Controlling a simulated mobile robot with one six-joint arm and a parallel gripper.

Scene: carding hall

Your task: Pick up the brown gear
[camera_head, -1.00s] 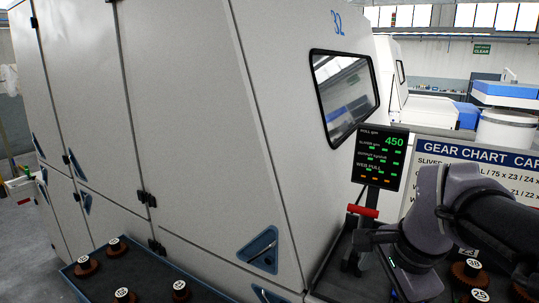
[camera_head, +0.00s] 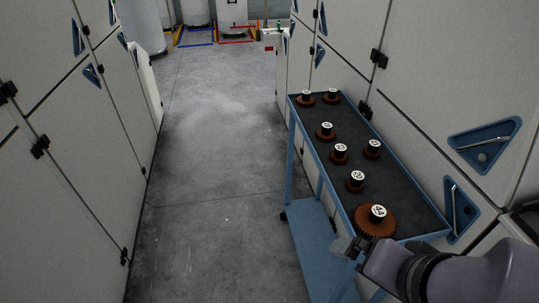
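Several brown gears with dark hubs and white number labels stand on the dark top of a blue trolley (camera_head: 412,207). The largest brown gear (camera_head: 362,222) is at the near end. Smaller gears, such as one in the middle (camera_head: 340,158) and one at the far end (camera_head: 305,101), stand farther back. My gripper (camera_head: 346,246) is at the lower right, just in front of the largest gear in the picture. I cannot tell whether it touches that gear. Its fingers are small and dark, and their opening is unclear.
The trolley has a raised blue rim and a lower blue shelf (camera_head: 312,245). Pale machine cabinets with blue recessed handles (camera_head: 485,145) stand close on its right. Another cabinet wall (camera_head: 60,190) lines the left. The grey floor aisle (camera_head: 210,180) between is clear.

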